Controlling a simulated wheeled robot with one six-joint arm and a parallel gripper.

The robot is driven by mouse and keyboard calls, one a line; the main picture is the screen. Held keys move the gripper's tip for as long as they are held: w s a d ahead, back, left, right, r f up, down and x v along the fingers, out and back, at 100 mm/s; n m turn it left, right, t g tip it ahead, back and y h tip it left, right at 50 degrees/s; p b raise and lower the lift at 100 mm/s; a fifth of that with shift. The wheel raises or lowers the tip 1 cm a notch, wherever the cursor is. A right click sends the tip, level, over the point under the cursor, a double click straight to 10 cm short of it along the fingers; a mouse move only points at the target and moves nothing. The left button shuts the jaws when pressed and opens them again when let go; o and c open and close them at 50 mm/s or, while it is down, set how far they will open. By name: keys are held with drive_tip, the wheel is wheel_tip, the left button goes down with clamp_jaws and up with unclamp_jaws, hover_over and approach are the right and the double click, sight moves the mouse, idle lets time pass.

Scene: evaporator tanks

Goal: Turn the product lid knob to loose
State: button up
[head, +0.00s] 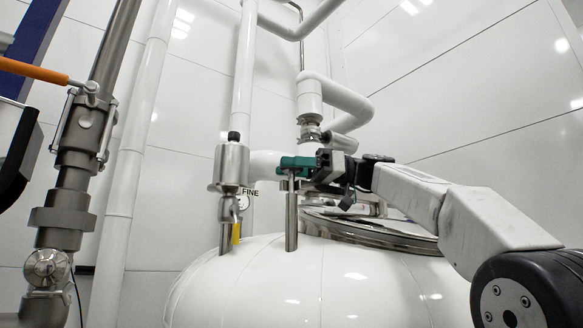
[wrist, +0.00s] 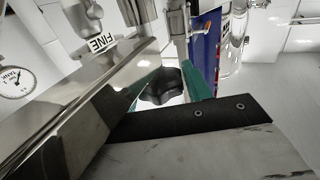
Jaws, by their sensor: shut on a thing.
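The product lid knob (wrist: 160,88) is a dark, lobed knob between the teal fingers of my gripper (wrist: 168,84) in the wrist view. My gripper is shut on it; the finger parts cover its sides. In the head view my gripper (head: 294,163) is at the top of an upright metal post (head: 291,222) on the white tank (head: 255,285), and the knob is hidden there by the teal fingers. The round metal lid (head: 385,237) lies on the tank behind and right of the post. I cannot tell the knob's turn position.
A metal fitting (head: 231,168) with a black top and yellow handle stands close left of my gripper, beside a "FINE" label (head: 250,192). The label also shows in the wrist view (wrist: 101,43), with a dial gauge (wrist: 15,80). A bent white pipe (head: 345,98) rises behind.

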drive_tip(key=o, duration=1)
drive_tip(key=shift+c, duration=0.2)
drive_tip(key=shift+t, duration=0.3)
